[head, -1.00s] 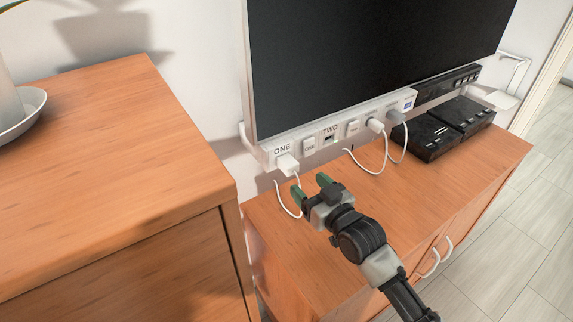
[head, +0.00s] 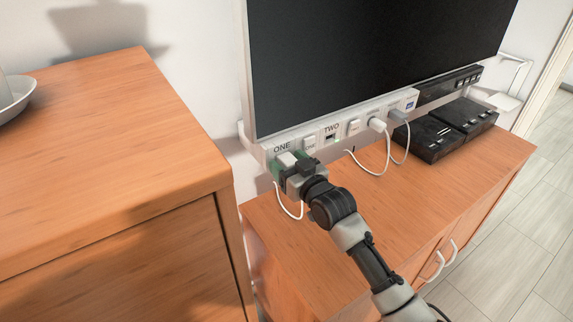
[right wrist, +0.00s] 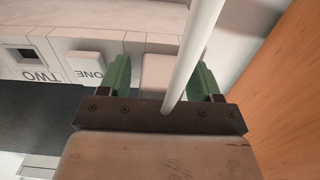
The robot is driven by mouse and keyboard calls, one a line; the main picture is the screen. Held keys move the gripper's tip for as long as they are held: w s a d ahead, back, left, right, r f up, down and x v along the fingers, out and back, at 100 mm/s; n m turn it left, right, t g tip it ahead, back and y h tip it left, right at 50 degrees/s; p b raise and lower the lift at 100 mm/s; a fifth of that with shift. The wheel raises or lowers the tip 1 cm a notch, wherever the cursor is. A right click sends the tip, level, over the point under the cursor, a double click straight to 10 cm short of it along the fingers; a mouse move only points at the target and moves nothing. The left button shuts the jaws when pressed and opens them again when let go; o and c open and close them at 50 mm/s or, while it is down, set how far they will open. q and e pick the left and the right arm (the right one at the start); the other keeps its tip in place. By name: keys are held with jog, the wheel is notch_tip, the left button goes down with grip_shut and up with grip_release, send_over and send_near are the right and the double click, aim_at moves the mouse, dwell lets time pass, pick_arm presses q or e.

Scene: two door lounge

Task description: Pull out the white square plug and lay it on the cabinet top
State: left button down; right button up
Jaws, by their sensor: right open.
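The white square plug (head: 286,159) sits in the socket marked ONE at the left end of the white power strip (head: 348,128). My right gripper (head: 291,164) is at this plug, open, with one green finger on either side. In the right wrist view the plug (right wrist: 156,74) shows between the open fingers (right wrist: 163,78), with gaps beside it. Its white cord (right wrist: 194,55) runs across that view in front of the right finger. The low cabinet top (head: 440,185) lies below the strip. My left gripper is not in view.
Two other plugs with cords sit farther right in the strip, one white (head: 377,125) and one grey (head: 399,116). Black boxes (head: 428,138) stand at the cabinet's back right. A large dark screen (head: 370,60) hangs above. A taller wooden cabinet (head: 110,150) stands at the left.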

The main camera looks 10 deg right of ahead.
jog(key=shift+p, duration=0.55)
dwell(1.0)
grip_shut()
jog(key=shift+s+d+p, duration=0.15)
jog(key=shift+s+p, duration=0.15)
jog(key=shift+p, duration=0.05)
jog(key=shift+s+d+r+p, duration=0.1)
jog(key=shift+s+d+p, duration=0.2)
jog(key=shift+s, duration=0.35)
jog(key=shift+p+v, duration=1.35)
jog(key=shift+v, duration=0.6)
